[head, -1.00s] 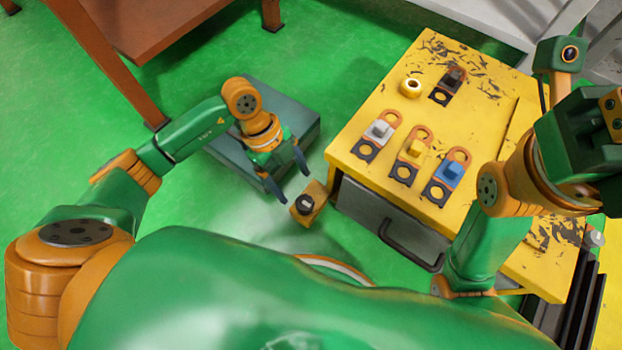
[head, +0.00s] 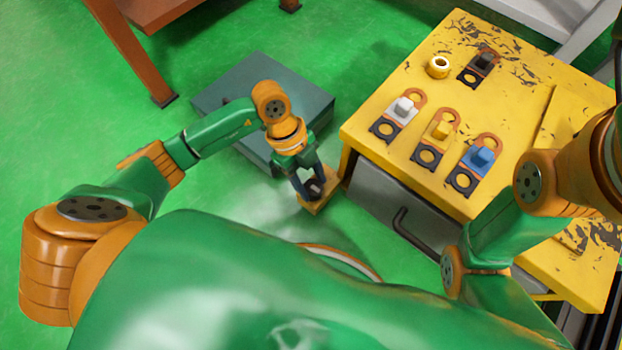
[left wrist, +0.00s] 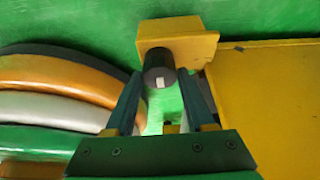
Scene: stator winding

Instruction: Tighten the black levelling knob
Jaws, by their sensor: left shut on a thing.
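The black levelling knob (head: 315,187) sits on a small yellow bracket (head: 309,206) at the near left corner of the yellow table. It also shows in the left wrist view as a dark cylinder (left wrist: 159,69) with a pale mark on its face, in front of the yellow bracket (left wrist: 195,42). My left gripper (head: 308,187) is at the knob, with its fingers around it. In the left wrist view its fingertips (left wrist: 160,78) are on either side of the knob, shut on it. My right arm is at the right edge, and its gripper is out of view.
The yellow table (head: 400,80) holds a white (head: 402,111), a yellow (head: 440,131), a blue (head: 481,158) and a dark block piece (head: 484,62), plus a yellow ring (head: 438,67). A drawer handle (head: 408,235) juts from its front. A dark green box (head: 240,85) lies on the floor behind my left arm.

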